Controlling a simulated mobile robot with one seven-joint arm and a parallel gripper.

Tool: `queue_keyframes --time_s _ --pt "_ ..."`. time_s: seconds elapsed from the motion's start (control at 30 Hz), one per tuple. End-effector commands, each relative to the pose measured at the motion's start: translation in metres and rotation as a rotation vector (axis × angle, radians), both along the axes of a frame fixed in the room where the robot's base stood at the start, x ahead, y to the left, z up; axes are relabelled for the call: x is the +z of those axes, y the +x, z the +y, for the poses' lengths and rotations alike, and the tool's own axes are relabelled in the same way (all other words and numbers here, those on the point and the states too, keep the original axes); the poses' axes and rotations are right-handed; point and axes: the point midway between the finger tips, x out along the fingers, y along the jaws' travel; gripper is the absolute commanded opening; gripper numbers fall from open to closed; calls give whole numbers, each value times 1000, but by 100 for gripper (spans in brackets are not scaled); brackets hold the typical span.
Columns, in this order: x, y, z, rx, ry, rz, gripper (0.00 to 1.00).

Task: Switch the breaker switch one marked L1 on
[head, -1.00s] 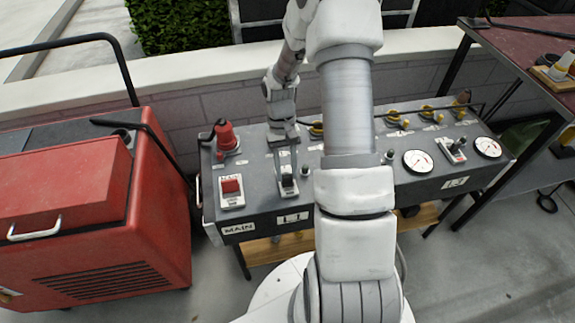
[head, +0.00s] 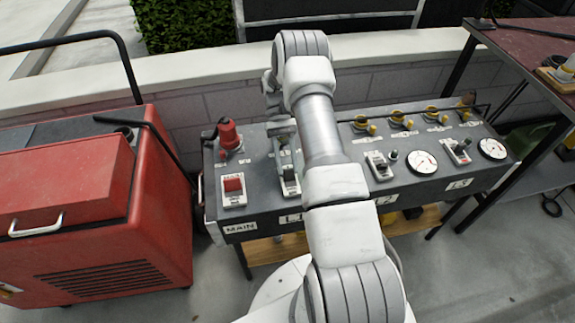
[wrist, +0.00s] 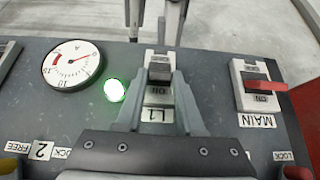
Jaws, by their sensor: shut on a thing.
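The breaker switch L1 (wrist: 159,72) is a dark toggle in a pale plate, with an "ON" mark on the plate's side towards the L1 label (wrist: 155,114). My gripper (wrist: 160,82) is shut on this toggle, one grey finger on each side. A round lamp (wrist: 115,90) beside the L1 switch glows green in the wrist view. In the head view the L1 switch (head: 289,182) shows at the panel's front left, and my arm hides part of the gripper and the panel to its right.
The MAIN switch with a red lever (wrist: 267,84) is to the right of L1 in the wrist view. A dial gauge (wrist: 72,66) is to the left. A red cabinet (head: 90,200) stands left of the panel, and a dark red table (head: 530,45) stands at right.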

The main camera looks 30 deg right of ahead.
Motion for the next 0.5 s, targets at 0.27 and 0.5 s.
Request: queue_keyframes --time_s 0.27,0.5 --pt "-1 1 0 -1 2 4 0" --pt "-1 1 0 -1 2 4 52"
